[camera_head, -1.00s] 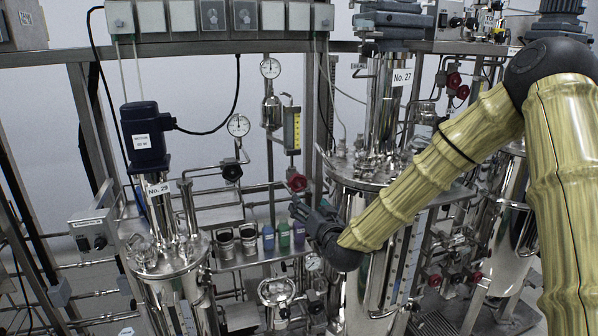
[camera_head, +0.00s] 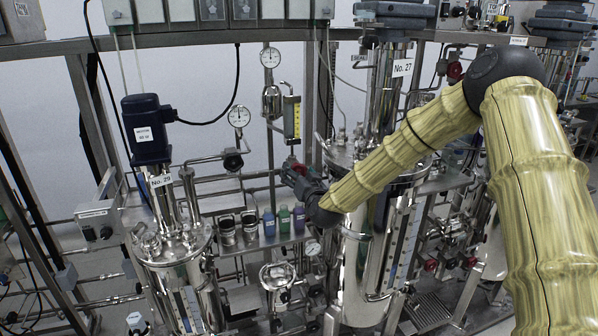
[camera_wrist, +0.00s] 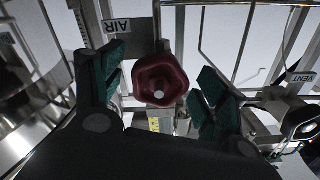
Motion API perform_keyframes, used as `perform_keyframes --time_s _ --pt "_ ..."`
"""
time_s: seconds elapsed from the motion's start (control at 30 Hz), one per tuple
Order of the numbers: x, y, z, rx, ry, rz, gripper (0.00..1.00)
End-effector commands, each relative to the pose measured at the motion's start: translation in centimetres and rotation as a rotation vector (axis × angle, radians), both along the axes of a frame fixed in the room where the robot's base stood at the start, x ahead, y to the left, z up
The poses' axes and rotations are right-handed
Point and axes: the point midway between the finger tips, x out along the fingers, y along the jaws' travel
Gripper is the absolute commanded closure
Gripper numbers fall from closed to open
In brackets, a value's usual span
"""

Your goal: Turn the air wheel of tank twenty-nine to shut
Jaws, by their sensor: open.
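Tank twenty-nine (camera_head: 184,285) stands at the left in the head view, a steel vessel under a dark blue motor, with a "No. 29" label (camera_head: 161,181). The dark red air wheel (camera_wrist: 160,79) faces me in the middle of the wrist view, beside an upside-down "AIR" label (camera_wrist: 116,28). My gripper (camera_wrist: 163,75) is open, with one dark green-padded finger on each side of the wheel in the picture. I cannot tell whether the fingers reach around it in depth. In the head view my gripper (camera_head: 292,172) covers most of the wheel.
Tank twenty-seven (camera_head: 370,255) stands right of my gripper, beneath my arm. A yellow-scaled flow meter (camera_head: 292,117) is just above the gripper. Small bottles (camera_head: 284,219) stand on a shelf below. A "VENT" label (camera_wrist: 301,77) and a valve are at the right in the wrist view.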

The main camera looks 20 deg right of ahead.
Motion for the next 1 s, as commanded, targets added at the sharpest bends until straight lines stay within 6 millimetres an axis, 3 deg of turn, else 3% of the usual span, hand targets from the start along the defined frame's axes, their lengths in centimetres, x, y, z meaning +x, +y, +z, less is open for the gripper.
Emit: perform_keyframes --time_s 0.37,0.6,1.0 --pt "0.36 -0.02 -0.04 0.000 0.001 0.000 0.28" --pt "0.35 -0.06 -0.03 0.001 0.000 -0.001 0.72" --pt "0.36 -0.29 -0.03 0.008 -0.001 -0.003 0.73"
